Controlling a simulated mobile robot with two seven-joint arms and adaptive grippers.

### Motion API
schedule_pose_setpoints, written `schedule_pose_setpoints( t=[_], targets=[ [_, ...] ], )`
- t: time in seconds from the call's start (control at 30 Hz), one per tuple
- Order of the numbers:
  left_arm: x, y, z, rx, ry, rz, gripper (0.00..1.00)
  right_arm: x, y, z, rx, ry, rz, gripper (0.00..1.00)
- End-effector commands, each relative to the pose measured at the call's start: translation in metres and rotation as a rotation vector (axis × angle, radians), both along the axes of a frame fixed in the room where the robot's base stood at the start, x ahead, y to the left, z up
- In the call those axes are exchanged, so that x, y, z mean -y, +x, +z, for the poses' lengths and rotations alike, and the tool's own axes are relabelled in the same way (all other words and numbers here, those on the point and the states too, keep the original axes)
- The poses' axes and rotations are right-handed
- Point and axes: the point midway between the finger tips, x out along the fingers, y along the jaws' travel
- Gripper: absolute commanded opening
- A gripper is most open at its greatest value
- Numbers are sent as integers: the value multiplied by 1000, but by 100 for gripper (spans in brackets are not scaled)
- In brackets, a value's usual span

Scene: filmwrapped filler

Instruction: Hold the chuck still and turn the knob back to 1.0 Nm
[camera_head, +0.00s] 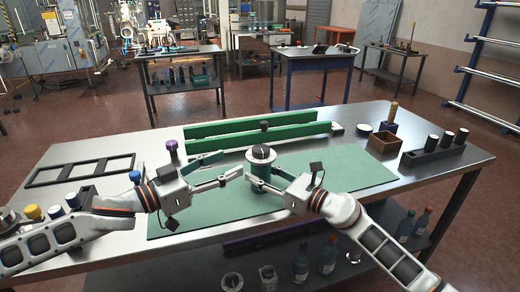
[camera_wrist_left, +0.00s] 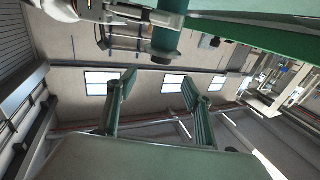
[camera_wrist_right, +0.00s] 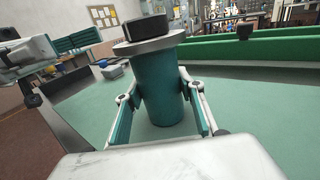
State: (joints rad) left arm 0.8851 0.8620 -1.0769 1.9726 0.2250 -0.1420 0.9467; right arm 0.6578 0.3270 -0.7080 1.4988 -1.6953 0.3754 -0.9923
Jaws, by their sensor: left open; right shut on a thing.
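The chuck is an upright teal cylinder (camera_head: 264,176) with a grey metal collar, standing on the green mat (camera_head: 220,211). Its black knob (camera_head: 263,152) sits on top with a pale line; the scale is too small to read. My right gripper (camera_head: 266,181) is shut around the teal body below the collar. The right wrist view shows a finger on each side of the cylinder (camera_wrist_right: 158,92), below the knob (camera_wrist_right: 147,27). My left gripper (camera_head: 232,165) is open and empty, just left of the chuck. In the left wrist view its fingers (camera_wrist_left: 158,97) are spread, with the cylinder (camera_wrist_left: 168,35) outside them.
Long green rails (camera_head: 258,134) lie behind the chuck. A wooden box (camera_head: 383,146) and a dark rack of black cylinders (camera_head: 433,151) stand at the right. A black frame tray (camera_head: 80,171) and several coloured-top cylinders (camera_head: 72,199) are at the left. The mat's front is clear.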

Motion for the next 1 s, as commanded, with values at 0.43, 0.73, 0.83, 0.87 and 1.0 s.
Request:
schedule_pose_setpoints(
  t=[0.43, 0.73, 0.83, 0.87, 1.0],
  targets=[
    [51, 43, 1, -1, -2, -2, 51, 0, 0, 0, -1, 1, 1, 8],
    [83, 71, 1, -2, -1, 0, 51, 0, 0, 0, -1, 1, 1, 8],
    [88, 75, 0, -1, 0, 0, 51, 0, 0, 0, -1, 1, 1, 8],
    [89, 75, 0, -1, 0, 0, 51, 0, 0, 0, -1, 1, 1, 8],
    [90, 77, 0, -1, 0, 0, 51, 0, 0, 0, -1, 1, 1, 8]
  ],
)
